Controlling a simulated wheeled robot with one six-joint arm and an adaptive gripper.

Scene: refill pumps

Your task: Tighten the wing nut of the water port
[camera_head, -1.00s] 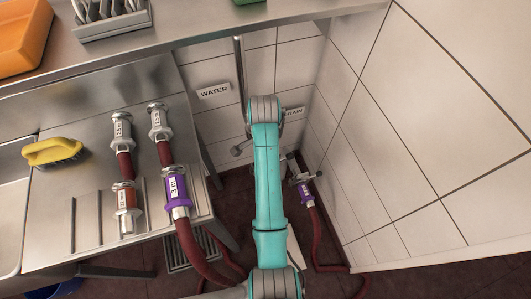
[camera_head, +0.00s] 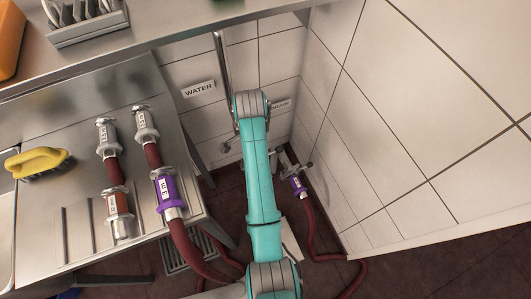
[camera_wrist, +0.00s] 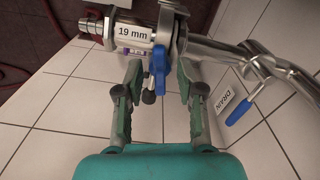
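My gripper (camera_wrist: 158,105) is open in the wrist view, one finger on each side, with nothing clasped. Beyond and between the fingertips is a steel fitting labelled "19 mm" (camera_wrist: 137,35). A blue wing-shaped handle (camera_wrist: 159,68) hangs from its clamp, and small dark knobs (camera_wrist: 148,97) show just below. I cannot tell which part is the wing nut, or whether a finger touches it. In the head view the WATER sign (camera_head: 198,89) is on the tiled wall beside a vertical pipe (camera_head: 221,62). My arm hides my gripper and the fitting there.
A DRAIN sign (camera_wrist: 231,97) and a second blue lever (camera_wrist: 240,110) on a pipe are at the right in the wrist view. A purple-collared hose end (camera_head: 298,186) is low by the right wall. Hoses with couplings and a yellow brush (camera_head: 38,162) lie on the steel counter (camera_head: 82,205).

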